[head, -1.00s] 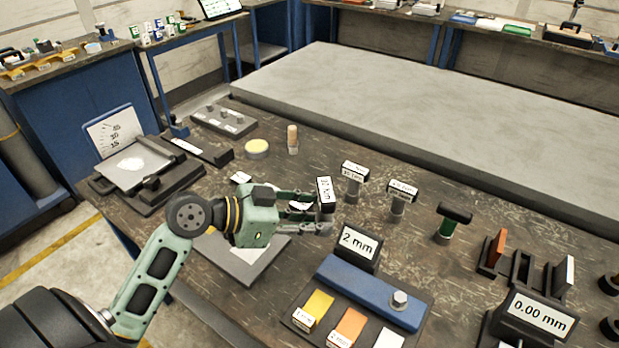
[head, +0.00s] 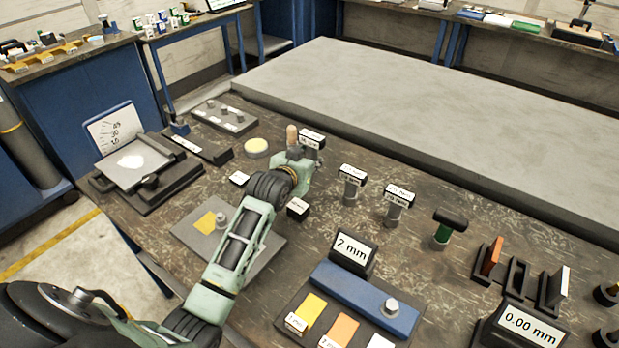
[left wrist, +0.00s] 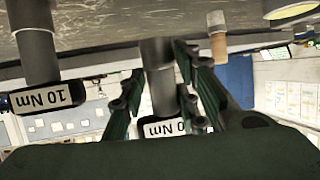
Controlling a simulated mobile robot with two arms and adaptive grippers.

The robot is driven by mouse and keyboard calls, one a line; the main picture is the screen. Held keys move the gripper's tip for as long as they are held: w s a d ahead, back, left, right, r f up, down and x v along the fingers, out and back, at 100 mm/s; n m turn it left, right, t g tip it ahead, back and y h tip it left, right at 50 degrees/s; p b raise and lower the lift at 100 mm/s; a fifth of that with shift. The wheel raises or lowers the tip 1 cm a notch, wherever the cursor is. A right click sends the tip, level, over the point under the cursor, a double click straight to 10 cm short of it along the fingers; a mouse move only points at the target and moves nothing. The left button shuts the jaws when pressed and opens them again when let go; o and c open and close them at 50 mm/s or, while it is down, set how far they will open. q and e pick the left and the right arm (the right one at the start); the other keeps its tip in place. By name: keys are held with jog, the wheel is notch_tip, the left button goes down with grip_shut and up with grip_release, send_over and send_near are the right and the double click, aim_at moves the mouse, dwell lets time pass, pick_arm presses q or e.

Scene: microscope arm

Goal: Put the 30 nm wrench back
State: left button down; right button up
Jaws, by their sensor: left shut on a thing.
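The wrench in my left gripper (head: 304,160) has a black head with a white label (head: 312,138), too small to read surely in the head view. In the left wrist view the grey shaft (left wrist: 162,92) stands between the fingers of the left gripper (left wrist: 160,105), and the label shows only "0 Nm", its first digit hidden. A wider grey cylinder (left wrist: 157,52) meets the shaft at the table side. I cannot tell whether the wrench is fully seated. A wrench labelled 10 Nm (left wrist: 45,97) stands beside it. My right gripper is not in view.
Two labelled wrenches stand to the right, one (head: 353,177) nearer and one (head: 398,195) farther. A wooden-handled piece (head: 292,136) is close to the left of my gripper. A black-topped green tool (head: 448,222) stands farther right. A grey raised slab (head: 430,110) lies behind.

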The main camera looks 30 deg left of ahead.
pick_arm(q)
jog(key=shift+w+f, duration=0.1)
jog(key=shift+f, duration=2.7)
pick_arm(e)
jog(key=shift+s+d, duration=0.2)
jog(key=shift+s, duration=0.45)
pick_arm(q)
jog(key=shift+f, duration=0.1)
jog(key=c, duration=1.3)
grip_release()
jog(key=shift+f, duration=0.1)
jog(key=shift+c, duration=0.2)
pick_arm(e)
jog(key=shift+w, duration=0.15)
pick_arm(q)
jog(key=v, duration=1.2)
jog(key=shift+r, duration=0.3)
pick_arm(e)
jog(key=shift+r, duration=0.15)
